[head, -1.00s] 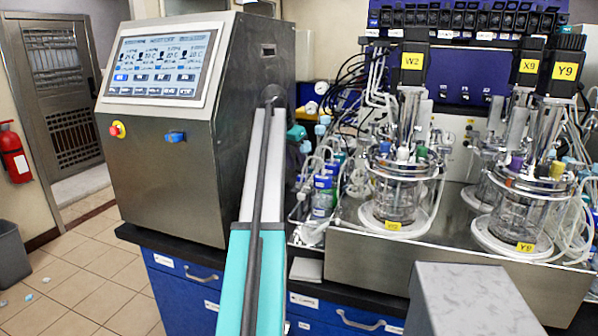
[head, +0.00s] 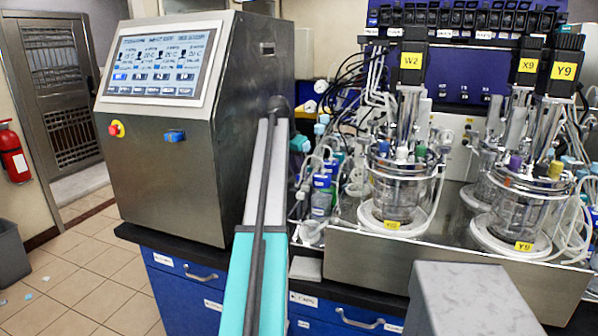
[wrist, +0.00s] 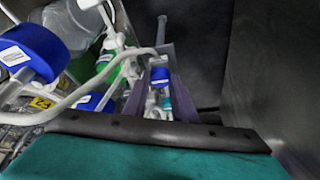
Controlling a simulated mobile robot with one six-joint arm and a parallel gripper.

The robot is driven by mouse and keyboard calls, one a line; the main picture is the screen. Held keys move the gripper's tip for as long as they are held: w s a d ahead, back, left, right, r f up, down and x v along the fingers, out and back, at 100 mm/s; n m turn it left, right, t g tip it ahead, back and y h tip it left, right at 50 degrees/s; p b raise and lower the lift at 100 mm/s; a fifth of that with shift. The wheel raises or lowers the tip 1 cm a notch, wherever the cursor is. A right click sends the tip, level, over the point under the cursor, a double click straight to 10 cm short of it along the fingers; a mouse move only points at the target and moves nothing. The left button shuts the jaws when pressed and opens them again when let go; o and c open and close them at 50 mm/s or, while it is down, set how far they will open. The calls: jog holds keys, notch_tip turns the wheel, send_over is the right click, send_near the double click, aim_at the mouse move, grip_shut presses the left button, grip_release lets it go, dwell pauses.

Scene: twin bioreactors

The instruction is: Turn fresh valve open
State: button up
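My gripper (wrist: 161,84) shows in the wrist view with two purple-grey fingers standing apart. A small fitting with a blue band (wrist: 160,76) and white parts shows in the gap between them. I cannot tell whether the fingers touch it, or whether it is the fresh valve. A grey stem (wrist: 162,32) stands beyond it. In the head view my arm reaches along the right side of the steel control cabinet (head: 165,180). Only a teal bit of my arm's end (head: 299,144) shows there; the fingertips are hidden. No valve can be clearly made out in the head view.
Blue-capped bottles (head: 322,190) and tubing crowd the space right of my arm. A large blue cap (wrist: 32,50) and a pale tube (wrist: 85,92) lie close in the wrist view. Glass vessels W2 (head: 397,195) and Y9 (head: 525,215) stand further right. The cabinet wall bounds the left.

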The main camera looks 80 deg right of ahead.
jog(key=shift+s, duration=0.1)
